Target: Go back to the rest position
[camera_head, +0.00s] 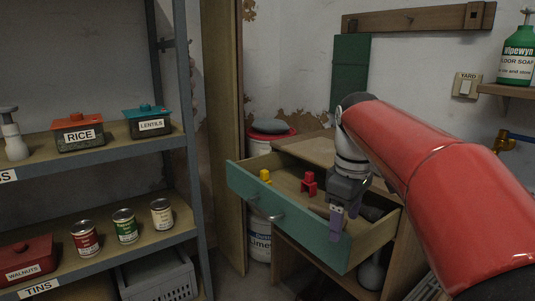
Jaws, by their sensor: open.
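My gripper (340,216) is at the end of my red arm, which reaches in from the right. It is over the front right part of an open teal-fronted drawer (255,202), close to the drawer's front panel. Its jaws are open, and I see nothing between them. Whether the fingers touch the drawer front I cannot tell. Inside the drawer are a red block-like piece (309,183) and a yellow piece (265,176), both left of the gripper. A dark object (371,213) lies partly hidden behind the gripper.
A metal shelf (100,261) on the left holds labelled boxes and several cans (124,226). A white lime bucket (259,239) stands behind the drawer. A green soap bottle (518,55) is on a small shelf (507,91) at upper right.

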